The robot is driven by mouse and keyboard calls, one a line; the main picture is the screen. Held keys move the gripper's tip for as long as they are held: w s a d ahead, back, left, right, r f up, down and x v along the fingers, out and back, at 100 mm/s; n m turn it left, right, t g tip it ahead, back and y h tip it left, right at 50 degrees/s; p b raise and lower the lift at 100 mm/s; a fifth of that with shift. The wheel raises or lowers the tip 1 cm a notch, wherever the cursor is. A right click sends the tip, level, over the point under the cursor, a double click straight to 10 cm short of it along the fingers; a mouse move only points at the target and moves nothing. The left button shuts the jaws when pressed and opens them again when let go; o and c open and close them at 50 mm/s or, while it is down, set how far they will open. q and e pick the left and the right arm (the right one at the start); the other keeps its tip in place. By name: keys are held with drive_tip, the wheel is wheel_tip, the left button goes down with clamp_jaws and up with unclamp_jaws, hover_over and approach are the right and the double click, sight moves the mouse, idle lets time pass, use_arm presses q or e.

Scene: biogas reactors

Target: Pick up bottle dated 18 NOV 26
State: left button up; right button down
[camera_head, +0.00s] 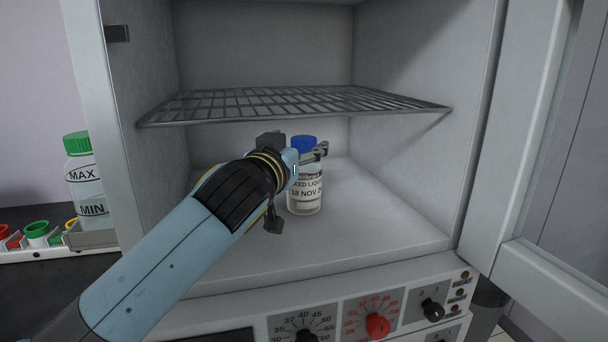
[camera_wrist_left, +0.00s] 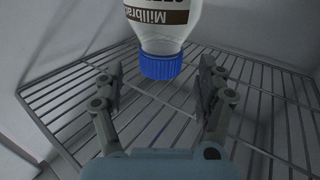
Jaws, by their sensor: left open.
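The bottle (camera_head: 305,192) is small and clear with a blue cap, and stands upright on the cabinet floor below the wire shelf. My right gripper is not in view.
A wire shelf (camera_head: 290,103) spans the cabinet just above the bottle and gripper. The cabinet door (camera_head: 545,190) stands open at the right. A green-capped bottle (camera_head: 86,180) and a tray of coloured caps (camera_head: 38,252) are outside, left. The cabinet floor (camera_head: 390,220) is clear right of the bottle.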

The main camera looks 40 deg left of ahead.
use_arm(q)
drive_tip(key=x, duration=0.2)
drive_tip(key=shift+w+a, duration=0.15)
drive_tip(key=shift+w, duration=0.25)
drive_tip(key=shift+s, duration=0.1)
drive_tip(key=shift+c, duration=0.9)
drive_tip(key=shift+r, duration=0.1)
clamp_jaws()
